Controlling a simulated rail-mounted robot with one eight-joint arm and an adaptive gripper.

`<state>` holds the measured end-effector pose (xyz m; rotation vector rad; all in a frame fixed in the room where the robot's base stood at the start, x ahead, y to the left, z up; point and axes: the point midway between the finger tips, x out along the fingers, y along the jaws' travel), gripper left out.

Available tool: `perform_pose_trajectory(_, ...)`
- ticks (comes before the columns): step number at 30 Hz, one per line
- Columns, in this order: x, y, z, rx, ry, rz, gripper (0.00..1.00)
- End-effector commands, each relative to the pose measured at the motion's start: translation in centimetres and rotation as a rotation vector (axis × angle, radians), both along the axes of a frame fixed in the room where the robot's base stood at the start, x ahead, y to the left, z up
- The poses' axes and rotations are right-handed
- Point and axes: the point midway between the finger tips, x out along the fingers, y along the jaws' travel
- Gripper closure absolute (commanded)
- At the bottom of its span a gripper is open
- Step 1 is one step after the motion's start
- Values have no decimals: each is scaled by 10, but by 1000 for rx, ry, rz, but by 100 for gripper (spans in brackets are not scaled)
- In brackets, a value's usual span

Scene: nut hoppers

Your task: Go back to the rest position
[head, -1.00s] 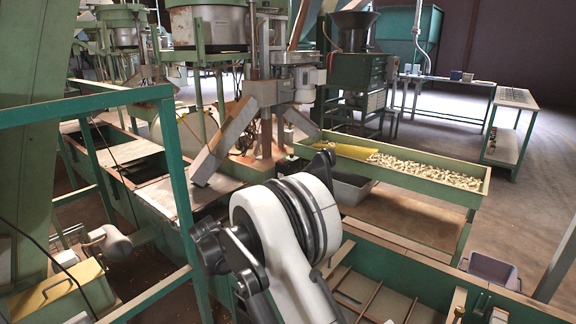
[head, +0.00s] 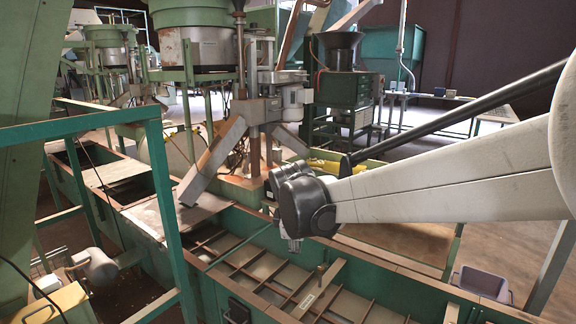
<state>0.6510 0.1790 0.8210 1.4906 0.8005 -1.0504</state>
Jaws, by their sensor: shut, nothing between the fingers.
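My pale arm reaches in from the right edge of the head view and ends at a dark joint over the green sectioned trough (head: 262,292). A small grey part shows under that joint. I cannot make out any gripper fingers; my gripper is hidden or out of view. Nothing held can be seen.
A green rail frame (head: 158,200) stands at left. A grey bin (head: 482,283) sits at lower right. A hopper machine (head: 340,85) stands behind. Open floor shows at right.

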Motion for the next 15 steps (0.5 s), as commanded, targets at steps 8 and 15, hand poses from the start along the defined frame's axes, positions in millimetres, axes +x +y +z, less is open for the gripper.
perform_pose_trajectory(8, -60, -59, 38, 145, -53, -266, 100)
perform_pose_trajectory(15, -116, -100, 55, 275, -98, -495, 100)
